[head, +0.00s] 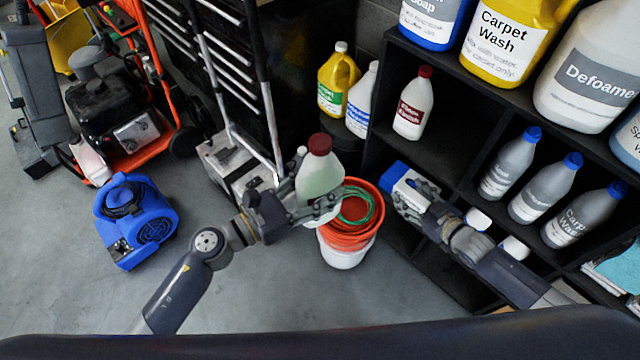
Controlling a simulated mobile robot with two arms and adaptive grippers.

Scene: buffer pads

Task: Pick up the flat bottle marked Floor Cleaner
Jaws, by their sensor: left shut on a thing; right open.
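My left gripper (318,212) is shut on a translucent pale green bottle with a dark red cap (319,172). It holds the bottle upright above the orange-and-white bucket, and no label shows on the side facing me. My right gripper (412,201) is open at the front of the black shelf unit. A blue-and-white object (398,175) is right at its fingers, partly hidden by them; I cannot tell whether they touch. I can read the words Floor Cleaner on no bottle in view.
A white bottle with a red cap (413,104) stands on the shelf (455,150). Grey blue-capped bottles (509,164) stand further right, with large jugs (505,40) above. An orange bucket (350,240) stands on the floor below my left gripper.

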